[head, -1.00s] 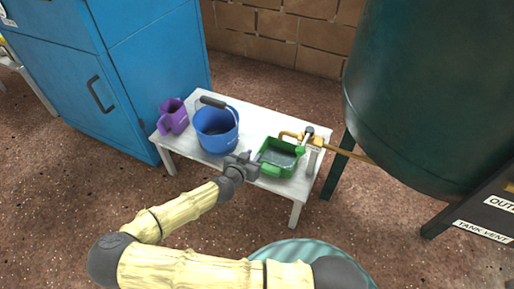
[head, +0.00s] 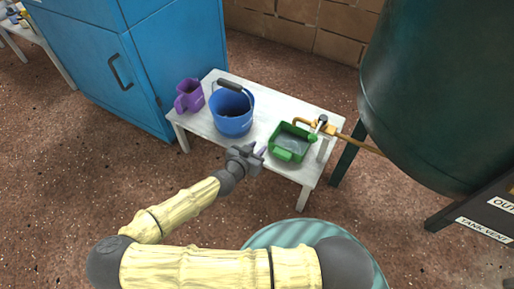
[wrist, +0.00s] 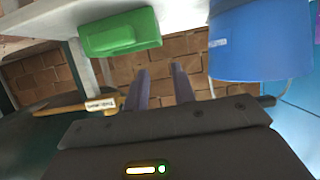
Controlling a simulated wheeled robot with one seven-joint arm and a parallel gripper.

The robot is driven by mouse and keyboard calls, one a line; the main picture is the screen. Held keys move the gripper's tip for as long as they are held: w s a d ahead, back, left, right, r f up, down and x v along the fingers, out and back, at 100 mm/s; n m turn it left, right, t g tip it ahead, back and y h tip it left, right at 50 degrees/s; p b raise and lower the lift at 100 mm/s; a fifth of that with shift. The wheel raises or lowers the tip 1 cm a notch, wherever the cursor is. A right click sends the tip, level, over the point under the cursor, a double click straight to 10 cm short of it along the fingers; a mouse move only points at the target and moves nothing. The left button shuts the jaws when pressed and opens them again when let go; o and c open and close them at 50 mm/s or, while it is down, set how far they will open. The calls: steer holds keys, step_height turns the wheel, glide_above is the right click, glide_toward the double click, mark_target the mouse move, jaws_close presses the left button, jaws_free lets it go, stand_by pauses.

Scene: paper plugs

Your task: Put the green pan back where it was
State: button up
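The green pan (head: 297,131) sits on the right part of the white table, just in front of the brass tap (head: 318,127). Its handle (head: 283,155) points toward the front edge. A pale grey patch shows inside it. My gripper (head: 262,154) is just left of the handle by the front edge, apart from the pan. In the wrist view, the two fingers (wrist: 160,88) stand apart with nothing between them. The pan also shows there (wrist: 122,32), up and left of the fingers.
On the white table (head: 262,112), a blue bucket (head: 232,115) with a raised handle stands left of the pan. A purple jug (head: 189,96) is at the left end. A dark green tank (head: 425,100) stands right, a blue cabinet (head: 150,70) left.

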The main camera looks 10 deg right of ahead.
steer(key=s+d+f+g+y, duration=0.25)
steer(key=s+d+g, duration=0.35)
steer(key=s+g, duration=0.3)
steer(key=s+d+r+n+y, duration=0.1)
steer(key=s+r+n+y, duration=0.1)
steer(key=r, duration=0.8)
steer(key=s+d+r+n+y, duration=0.2)
steer(key=r+n, duration=0.3)
steer(key=r, duration=0.5)
steer(key=shift+s+d+t+y, duration=0.2)
steer(key=shift+t+y, duration=0.1)
steer(key=shift+y, duration=0.45)
steer(key=shift+r, duration=0.15)
steer(key=w+p+v, duration=0.3)
steer(key=p+v, duration=1.3)
steer(key=w+r+p+v, duration=0.1)
steer(key=w+p+v, duration=0.3)
steer(key=p+v, duration=1.2)
steer(key=w+r+p+v, duration=0.1)
steer(key=w+p+v, duration=0.2)
steer(key=p+v, duration=1.3)
steer(key=shift+w+r+p, duration=0.3)
steer(key=shift+w+p, duration=0.1)
steer(key=shift+p, duration=0.45)
